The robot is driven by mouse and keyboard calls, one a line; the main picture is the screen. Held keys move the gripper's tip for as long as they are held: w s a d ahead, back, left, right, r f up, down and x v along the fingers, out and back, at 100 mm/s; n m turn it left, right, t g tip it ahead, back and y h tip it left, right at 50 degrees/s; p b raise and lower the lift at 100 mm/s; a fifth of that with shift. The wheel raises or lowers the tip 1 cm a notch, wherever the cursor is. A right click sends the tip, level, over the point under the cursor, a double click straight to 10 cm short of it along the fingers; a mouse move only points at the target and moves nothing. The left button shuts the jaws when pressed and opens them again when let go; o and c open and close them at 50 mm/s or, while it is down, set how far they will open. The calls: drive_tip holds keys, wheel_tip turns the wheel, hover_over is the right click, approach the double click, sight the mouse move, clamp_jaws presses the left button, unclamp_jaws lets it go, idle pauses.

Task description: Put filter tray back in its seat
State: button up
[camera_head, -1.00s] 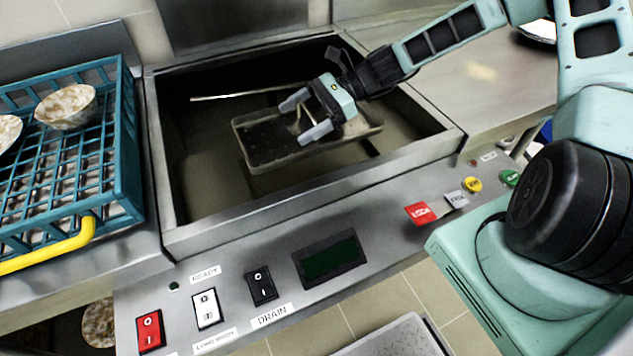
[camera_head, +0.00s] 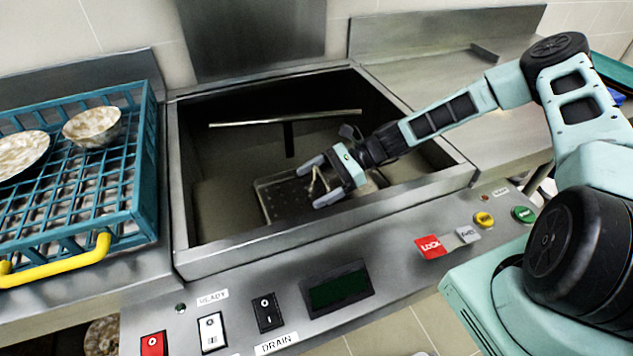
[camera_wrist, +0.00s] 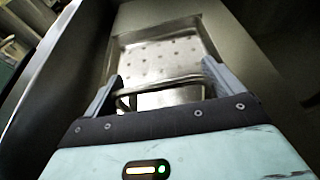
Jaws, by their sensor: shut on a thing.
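The filter tray (camera_head: 276,197) is a shallow rectangular metal tray with small holes, low inside the open steel basin (camera_head: 215,160). Its front and right parts are hidden by the basin's front rim and my gripper. My gripper (camera_head: 320,184) reaches down into the basin from the right and is shut on the tray's raised thin handle. In the wrist view, the handle bar runs between the fingers of my gripper (camera_wrist: 160,90), and the perforated tray (camera_wrist: 160,55) lies beyond it. I cannot tell whether the tray rests in its seat.
A thin spray arm (camera_head: 290,119) on a post stands in the back of the basin. A teal rack (camera_head: 140,190) with bowls stands at the left. The control panel with switches and a dark display (camera_head: 337,288) runs along the front. The steel counter (camera_head: 440,75) at right is mostly clear.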

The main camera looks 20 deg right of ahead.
drive_tip(key=o, duration=0.9)
drive_tip(key=shift+c, duration=0.2)
drive_tip(key=b+v, duration=0.1)
drive_tip(key=v, duration=1.1)
